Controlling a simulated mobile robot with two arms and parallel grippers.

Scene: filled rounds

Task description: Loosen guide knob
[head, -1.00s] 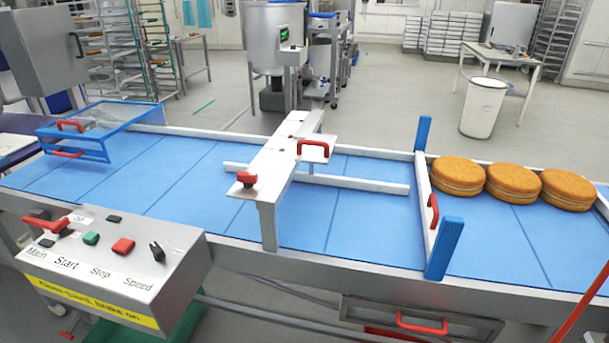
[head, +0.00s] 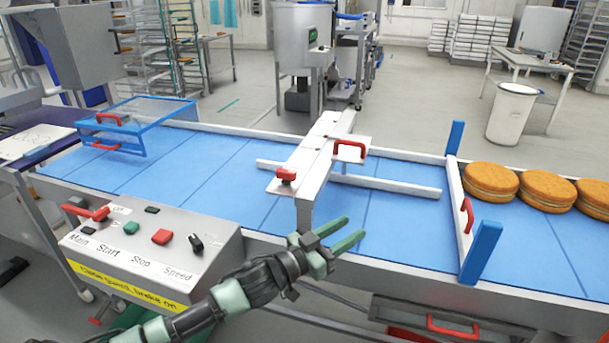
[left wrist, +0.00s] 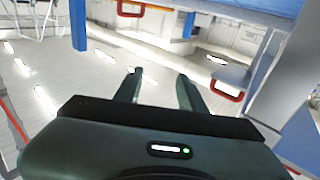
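The guide knob, a red knob (head: 286,175), sits on the near end of the white guide bracket (head: 318,160) that spans the blue conveyor (head: 200,165). A white guide rail (head: 390,187) runs along the belt under the bracket. My left gripper (head: 341,234) is open and empty over the conveyor's near edge, below and to the right of the knob, and apart from it. In the left wrist view its two fingers (left wrist: 158,90) are spread with nothing between them. My right gripper is not in view.
A control box (head: 150,250) with a red lever and buttons stands at the near left. A white gate with blue posts (head: 481,252) crosses the belt at the right, before several round cakes (head: 490,181). A blue-framed guard (head: 150,118) is at the far left.

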